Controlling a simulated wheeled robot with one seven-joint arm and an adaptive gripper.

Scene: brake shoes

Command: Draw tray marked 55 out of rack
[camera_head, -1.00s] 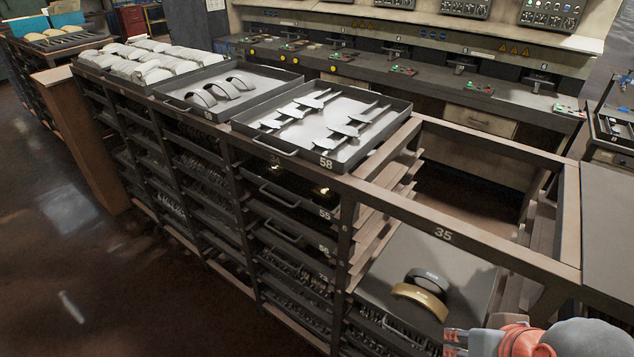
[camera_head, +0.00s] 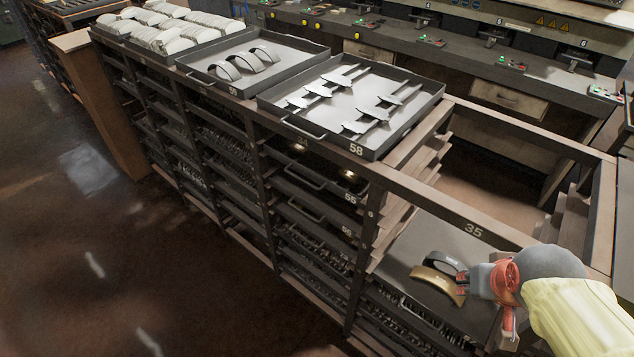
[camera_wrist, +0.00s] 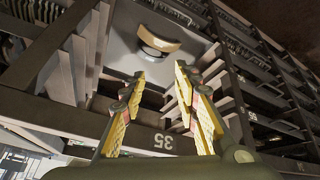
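The tray marked 55 (camera_head: 318,186) sits inside the rack, in the column below the top tray marked 58. Its front handle and the number 55 face the aisle, and its inside is mostly in shadow. In the wrist view, a white number that looks like 55 (camera_wrist: 252,114) shows at the right. My gripper (camera_head: 461,284) is to the right of that tray, by the bay marked 35. In the wrist view my gripper (camera_wrist: 162,76) has its yellow fingers spread, with nothing between them.
The rail marked 35 (camera_head: 530,241) runs across the bay near my gripper. Below it, a tray (camera_head: 408,258) holds a black and a gold brake shoe (camera_head: 438,285). Tray 58 (camera_head: 350,143) stands on the rack top. The floor at the left is clear.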

